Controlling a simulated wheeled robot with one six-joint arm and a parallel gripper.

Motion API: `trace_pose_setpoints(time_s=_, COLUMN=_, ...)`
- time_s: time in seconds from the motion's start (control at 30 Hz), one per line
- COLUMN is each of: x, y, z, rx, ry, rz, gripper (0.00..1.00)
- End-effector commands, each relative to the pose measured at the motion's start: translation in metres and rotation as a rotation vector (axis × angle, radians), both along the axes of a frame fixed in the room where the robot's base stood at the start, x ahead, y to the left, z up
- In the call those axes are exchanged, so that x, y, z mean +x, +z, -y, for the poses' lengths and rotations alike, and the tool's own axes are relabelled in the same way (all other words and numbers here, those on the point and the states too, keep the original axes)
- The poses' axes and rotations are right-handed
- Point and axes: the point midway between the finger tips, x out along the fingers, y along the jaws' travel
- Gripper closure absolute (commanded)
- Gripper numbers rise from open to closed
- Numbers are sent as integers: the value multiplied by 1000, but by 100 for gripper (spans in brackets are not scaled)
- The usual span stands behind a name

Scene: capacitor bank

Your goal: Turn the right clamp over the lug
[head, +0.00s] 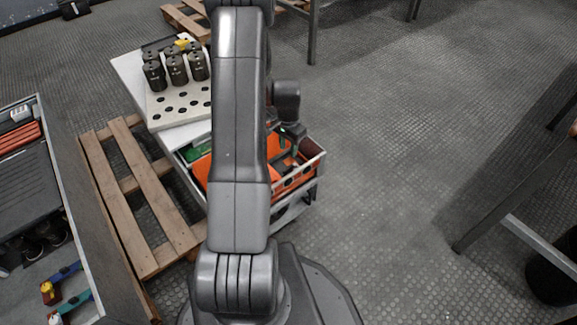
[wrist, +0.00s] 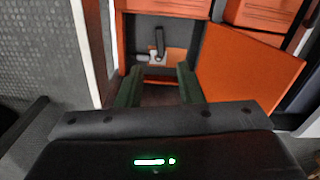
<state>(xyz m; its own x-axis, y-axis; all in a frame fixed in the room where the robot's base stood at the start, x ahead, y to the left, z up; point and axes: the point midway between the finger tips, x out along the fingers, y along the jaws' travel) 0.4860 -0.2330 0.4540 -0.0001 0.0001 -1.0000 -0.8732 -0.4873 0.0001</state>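In the wrist view, a small dark upright lever (wrist: 159,42), apparently a clamp, stands in a grey recess between orange panels. A pale piece (wrist: 142,57) lies at its left foot, perhaps the lug, with a tan block under and beside it. My gripper (wrist: 160,76) is open, its two dark green fingers apart and nothing between them. The lever is beyond the fingertips, roughly in line with the gap, with no visible contact. In the head view, my gripper (head: 292,133) is over the open orange-lined box, and the clamp cannot be made out there. I see no second clamp.
An orange panel (wrist: 248,70) stands close to the right finger. In the head view, black capacitors (head: 178,70) stand on a holed white board (head: 165,118) behind the box (head: 313,160). A wooden pallet (head: 115,200) lies at left.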

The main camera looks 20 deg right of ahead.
Motion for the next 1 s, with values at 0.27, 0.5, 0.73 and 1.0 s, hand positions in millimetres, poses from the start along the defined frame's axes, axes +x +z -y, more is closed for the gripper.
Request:
trace_pose_setpoints(time_s=0.27, x=-1, y=-65, z=0, rx=1, ry=1, rz=-3, gripper=66)
trace_pose_setpoints(time_s=0.5, x=0, y=-93, z=0, rx=0, ry=2, rz=0, gripper=66)
trace_pose_setpoints(time_s=0.73, x=0, y=-99, z=0, rx=0, ry=2, rz=1, gripper=66)
trace_pose_setpoints(time_s=1.0, x=0, y=-98, z=0, rx=0, ry=2, rz=0, gripper=86)
